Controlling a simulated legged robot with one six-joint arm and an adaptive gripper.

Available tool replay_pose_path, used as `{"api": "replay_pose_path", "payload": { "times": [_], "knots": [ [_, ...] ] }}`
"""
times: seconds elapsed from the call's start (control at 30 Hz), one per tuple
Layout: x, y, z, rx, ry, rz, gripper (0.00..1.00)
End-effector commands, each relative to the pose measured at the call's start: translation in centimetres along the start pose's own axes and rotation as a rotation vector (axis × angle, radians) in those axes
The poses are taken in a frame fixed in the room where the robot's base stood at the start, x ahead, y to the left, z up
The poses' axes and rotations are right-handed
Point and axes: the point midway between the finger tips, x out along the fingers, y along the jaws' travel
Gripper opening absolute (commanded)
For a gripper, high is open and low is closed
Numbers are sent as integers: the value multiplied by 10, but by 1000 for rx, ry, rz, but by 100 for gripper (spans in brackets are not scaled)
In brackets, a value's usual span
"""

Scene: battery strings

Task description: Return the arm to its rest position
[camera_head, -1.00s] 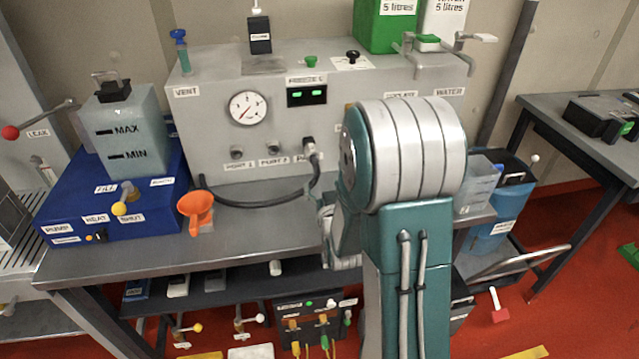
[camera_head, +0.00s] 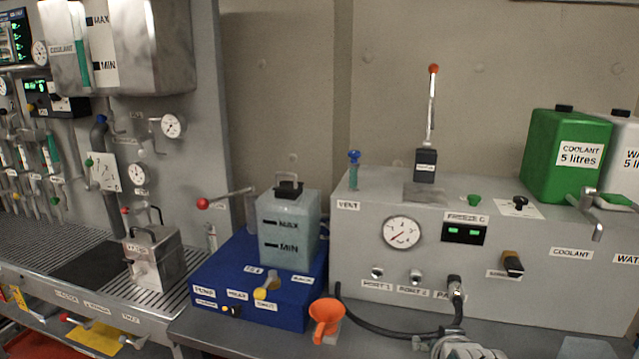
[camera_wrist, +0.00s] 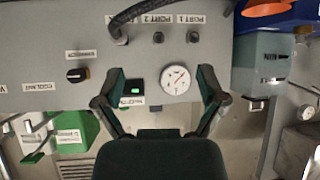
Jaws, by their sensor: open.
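My gripper (camera_wrist: 161,88) shows in the wrist view with its two dark green fingers spread apart and nothing between them. That view is upside down and looks at the front of the grey test unit, with the pressure gauge (camera_wrist: 175,80) and the green-lit display (camera_wrist: 131,92) behind the fingers. In the head view, only a grey piece of my arm (camera_head: 462,346) shows at the bottom edge, in front of the grey unit (camera_head: 560,290). The rest of my arm is out of that picture.
A black hose (camera_head: 385,328) curves from a port along the bench. An orange funnel (camera_head: 326,318) stands beside the blue pump box (camera_head: 255,290). A green coolant can (camera_head: 562,160) and an upright orange-tipped lever (camera_head: 431,105) top the unit. A metal canister (camera_head: 155,258) stands left.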

Motion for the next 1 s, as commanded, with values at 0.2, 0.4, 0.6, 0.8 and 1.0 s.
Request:
{"api": "replay_pose_path", "payload": {
  "times": [0.2,0.4,0.6,0.8,1.0],
  "knots": [
    [-68,-20,23,-33,-185,-43,91],
    [-131,-30,56,-67,-358,-76,91],
    [-165,-32,77,-86,-455,-92,91],
    [-167,-32,80,-88,-469,-93,91],
    [-167,-32,79,-88,-468,-92,91]
  ]
}}
